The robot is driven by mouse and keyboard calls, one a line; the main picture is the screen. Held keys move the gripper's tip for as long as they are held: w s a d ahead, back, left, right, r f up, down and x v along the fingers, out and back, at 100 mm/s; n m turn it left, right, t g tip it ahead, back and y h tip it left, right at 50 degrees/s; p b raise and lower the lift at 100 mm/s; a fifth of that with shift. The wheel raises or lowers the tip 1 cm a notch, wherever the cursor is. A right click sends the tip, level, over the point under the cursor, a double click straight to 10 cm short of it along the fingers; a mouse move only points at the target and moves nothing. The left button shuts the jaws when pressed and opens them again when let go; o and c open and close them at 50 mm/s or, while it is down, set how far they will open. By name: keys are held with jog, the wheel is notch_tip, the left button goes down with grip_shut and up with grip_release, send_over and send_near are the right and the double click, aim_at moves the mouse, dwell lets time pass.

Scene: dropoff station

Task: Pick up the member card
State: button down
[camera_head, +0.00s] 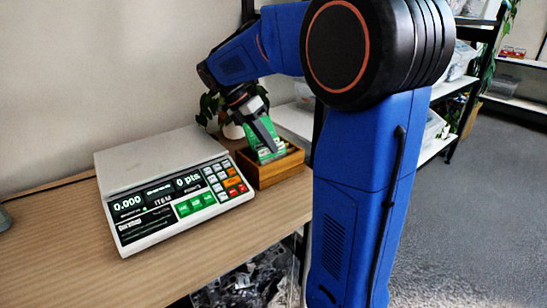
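A green card (254,138), which looks like the member card, stands tilted in a small wooden box (268,178) at the right end of the counter. My gripper (268,146) reaches down at the card from above. One dark finger lies across the front of the card and covers part of it. The other finger is hidden, so I cannot tell whether the fingers are closed on the card. The card's lower part is within the box. White and green pieces show low in the box beside the finger.
A white scale (165,178) with a keypad and display stands left of the box on the wooden counter (240,235). A potted plant (212,108) is close behind my gripper. Shelves (480,85) stand at the right. The counter's front is clear.

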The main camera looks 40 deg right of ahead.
jog(key=shift+r, duration=0.15)
notch_tip(320, 180, up, 10)
dwell(0.7)
dwell(0.3)
